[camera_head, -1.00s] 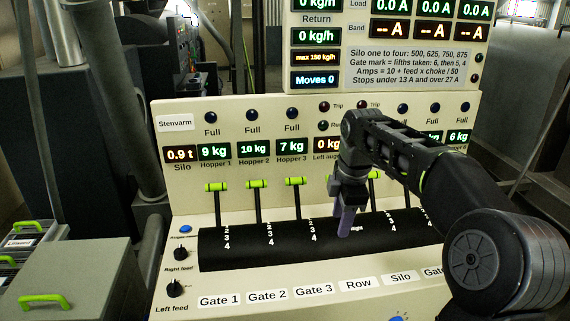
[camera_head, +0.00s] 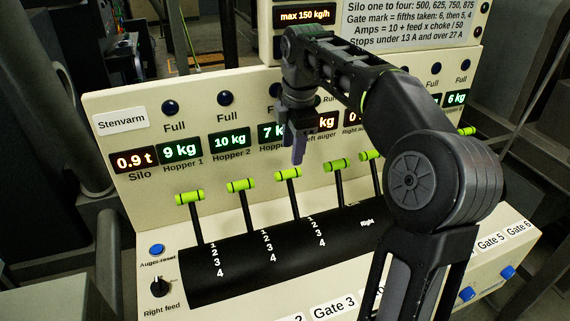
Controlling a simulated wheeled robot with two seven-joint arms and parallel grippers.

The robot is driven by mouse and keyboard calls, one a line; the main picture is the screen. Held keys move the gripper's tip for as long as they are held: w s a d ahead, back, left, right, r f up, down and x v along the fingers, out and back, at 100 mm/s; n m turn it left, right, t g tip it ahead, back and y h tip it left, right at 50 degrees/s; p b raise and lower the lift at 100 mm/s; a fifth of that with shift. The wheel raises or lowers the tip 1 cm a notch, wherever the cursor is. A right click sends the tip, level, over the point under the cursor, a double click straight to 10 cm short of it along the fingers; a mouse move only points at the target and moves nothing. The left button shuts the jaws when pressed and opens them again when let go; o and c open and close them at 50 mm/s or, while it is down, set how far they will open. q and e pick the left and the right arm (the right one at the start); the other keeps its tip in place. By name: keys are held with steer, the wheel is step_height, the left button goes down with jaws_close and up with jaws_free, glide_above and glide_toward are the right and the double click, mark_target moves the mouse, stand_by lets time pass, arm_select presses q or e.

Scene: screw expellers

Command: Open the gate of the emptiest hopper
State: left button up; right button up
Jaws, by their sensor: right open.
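My right gripper (camera_head: 298,148) is open and empty, pointing down in front of the panel, just above and right of the third lever's green handle (camera_head: 288,174). It partly covers the readouts behind it. Hopper 1's display (camera_head: 181,150) reads 9 kg and hopper 2's display (camera_head: 230,141) reads 10 kg. Hopper 3's display (camera_head: 269,132) shows a 7, partly covered. A display at the far right (camera_head: 456,98) reads 6 kg; its label is hidden. The first lever (camera_head: 189,197) and second lever (camera_head: 240,185) stand upright. Other hopper readouts are hidden behind my arm. My left gripper is out of view.
More green handles show right of the gripper (camera_head: 331,162), beside my arm (camera_head: 370,155) and at the far right (camera_head: 466,131). A black drum with gate marks (camera_head: 270,262) lies below them. A blue reset button (camera_head: 156,249) and a right feed knob (camera_head: 160,287) sit at left.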

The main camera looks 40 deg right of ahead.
mark_target(290, 171)
steer(key=shift+w+d+f+p, duration=0.1)
steer(key=shift+w+f, duration=0.15)
steer(key=shift+f, duration=1.05)
steer(key=shift+w+d+f+p, duration=0.15)
steer(key=shift+w+f, duration=0.1)
steer(key=shift+f, duration=1)
steer(key=shift+w+a+f+p, duration=0.1)
steer(key=shift+w+f, duration=0.15)
steer(key=shift+f, duration=1.05)
steer(key=shift+r, duration=0.1)
jaws_close()
steer(key=shift+r, duration=0.1)
